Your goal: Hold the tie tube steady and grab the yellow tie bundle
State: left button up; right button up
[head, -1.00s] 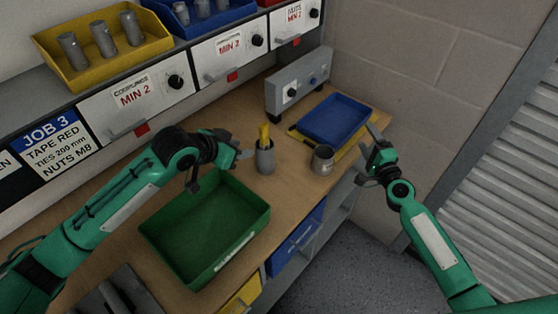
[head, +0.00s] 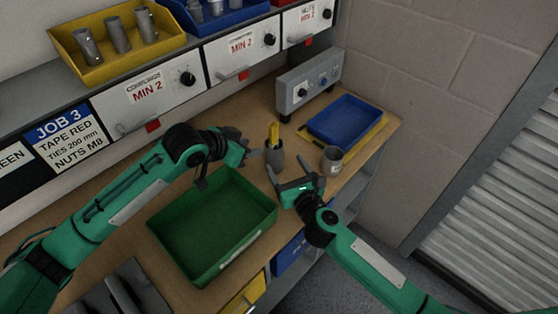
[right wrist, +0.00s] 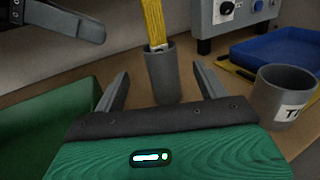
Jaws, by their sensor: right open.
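The grey tie tube (head: 274,156) stands upright on the bench, with the yellow tie bundle (head: 273,133) sticking out of its top. In the right wrist view the tube (right wrist: 162,76) and the bundle (right wrist: 153,22) are straight ahead, beyond the fingertips. My right gripper (head: 293,175) is open and empty, just in front of the tube. Its two fingers (right wrist: 162,78) show either side of the tube in the wrist view. My left gripper (head: 252,145) is to the left of the tube, close to it. Whether its fingers touch the tube is unclear.
A green bin (head: 212,228) lies in front of the tube. A grey cup (head: 331,160) and a blue tray (head: 346,121) stand to the right. A grey control box (head: 308,88) is behind. Drawers and a shelf line the back.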

notch_tip(320, 180, down, 5)
jog(key=shift+r, duration=0.1)
jog(key=x, duration=0.7)
jog(key=shift+w+a, duration=0.1)
jog(key=shift+w, duration=0.15)
jog(key=c, duration=1)
pick_arm(q)
jog(key=shift+o, duration=0.5)
jog(key=g+y, duration=0.6)
send_near(273, 124)
jog(key=shift+w+d+f, duration=0.2)
jog(key=shift+d+f, duration=0.05)
jog(key=f, duration=0.7)
jog(key=w+f, duration=0.1)
jog(key=f, duration=0.3)
jog(key=shift+d+f, duration=0.3)
jog(key=shift+d, duration=0.1)
